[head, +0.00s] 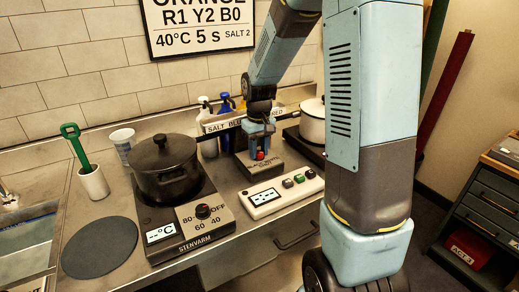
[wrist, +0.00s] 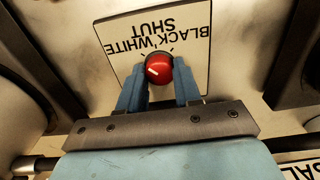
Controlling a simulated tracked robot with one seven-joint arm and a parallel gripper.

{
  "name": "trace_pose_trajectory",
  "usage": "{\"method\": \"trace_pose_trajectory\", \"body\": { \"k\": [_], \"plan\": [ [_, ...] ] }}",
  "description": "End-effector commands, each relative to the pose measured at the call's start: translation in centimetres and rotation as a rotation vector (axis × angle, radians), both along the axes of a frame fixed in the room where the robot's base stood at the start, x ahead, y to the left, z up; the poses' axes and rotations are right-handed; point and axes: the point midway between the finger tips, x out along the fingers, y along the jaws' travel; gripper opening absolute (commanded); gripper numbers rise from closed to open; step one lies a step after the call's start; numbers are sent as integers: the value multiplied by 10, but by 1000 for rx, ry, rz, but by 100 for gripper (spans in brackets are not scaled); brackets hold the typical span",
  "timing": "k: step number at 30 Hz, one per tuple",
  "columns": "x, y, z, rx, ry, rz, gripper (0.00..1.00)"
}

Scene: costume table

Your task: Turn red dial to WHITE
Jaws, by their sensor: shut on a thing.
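The plate reads BLACK, WHITE and SHUT, upside down there. In the head view the dial (head: 260,155) shows just below my gripper (head: 261,140), on a dark box (head: 262,172). The fingers hide parts of the dial's sides.
A hot plate (head: 193,222) with a black pot (head: 164,165) stands left of the dial. A white control box (head: 279,193) with buttons lies in front. Spray bottles (head: 207,140) stand behind, and a white pot (head: 312,124) is to the right.

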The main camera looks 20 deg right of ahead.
Motion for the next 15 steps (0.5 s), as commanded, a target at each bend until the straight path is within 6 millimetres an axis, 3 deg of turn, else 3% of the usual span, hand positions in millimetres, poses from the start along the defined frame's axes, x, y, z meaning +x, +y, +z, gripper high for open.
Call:
{"method": "trace_pose_trajectory", "body": {
  "k": [3,4,11,15],
  "plan": [
    [1,0,1,0,-3,-1,3],
    [1,0,1,0,-3,-1,35],
    [1,0,0,-1,-1,-1,57],
    [0,0,0,0,-1,0,59]
  ]
}}
